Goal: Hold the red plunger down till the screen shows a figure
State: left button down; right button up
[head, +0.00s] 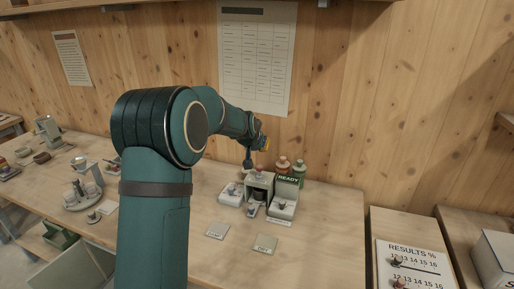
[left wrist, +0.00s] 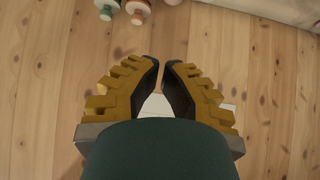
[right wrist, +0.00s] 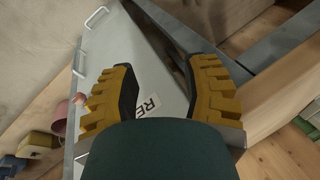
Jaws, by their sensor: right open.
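The tester (head: 258,182) stands on the workbench, with a small dark screen (head: 288,180) reading READY. The red plunger (head: 260,169) shows as a small reddish spot at its top. My left gripper (head: 248,163) points down at the top of the tester, beside the plunger; I cannot tell whether it touches. A pinkish-red edge (left wrist: 174,64) shows beside the right fingertip. My right gripper (right wrist: 159,62) is open and empty; it is outside the head view.
A white stand (head: 80,195) with small pots is at the left. A results board (head: 413,262) is at the right. The bench front is mostly clear.

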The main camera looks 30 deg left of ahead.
pick_arm(q)
send_over(261, 166)
notch_tip(261, 166, down, 4)
jog(key=shift+f, duration=0.1)
jog(key=f, duration=0.3)
jog(key=shift+w+f+b, duration=0.1)
jog(key=shift+w+b, duration=0.1)
jog(key=shift+b, duration=0.2)
jog(key=shift+f, duration=0.5)
notch_tip(261, 166, down, 3)
jog(key=shift+b, duration=1.2)
jog(key=shift+r, duration=0.1)
